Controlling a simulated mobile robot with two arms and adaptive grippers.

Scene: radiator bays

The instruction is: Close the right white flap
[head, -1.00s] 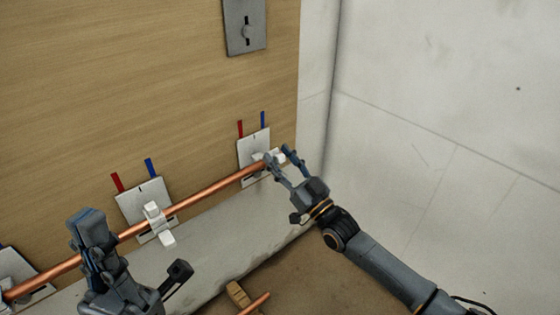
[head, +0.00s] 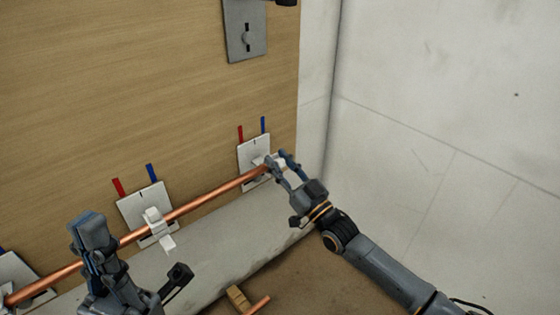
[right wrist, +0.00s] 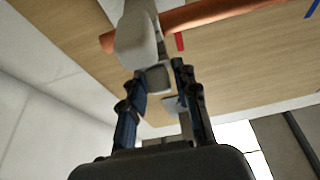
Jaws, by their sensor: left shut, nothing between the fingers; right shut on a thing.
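The right white flap (right wrist: 135,42) is on the white clip at the right wall plate (head: 252,148). My right gripper (head: 276,160) is shut on it, and its fingers hide much of the flap in the head view. In the right wrist view the flap stands beside the copper pipe (right wrist: 225,14) at the fingertips. The exact angle of the flap cannot be told. The pipe (head: 205,197) runs along the row of clips up to the right one. My left gripper (head: 88,228) is shut and empty, in front of the pipe at the lower left.
The middle clip (head: 155,220) has its white flap (head: 168,243) hanging open below the pipe. Another plate (head: 20,275) is at the far left. A wood block (head: 238,297) and a short copper piece (head: 260,304) lie below. A white wall (head: 440,120) bounds the right side.

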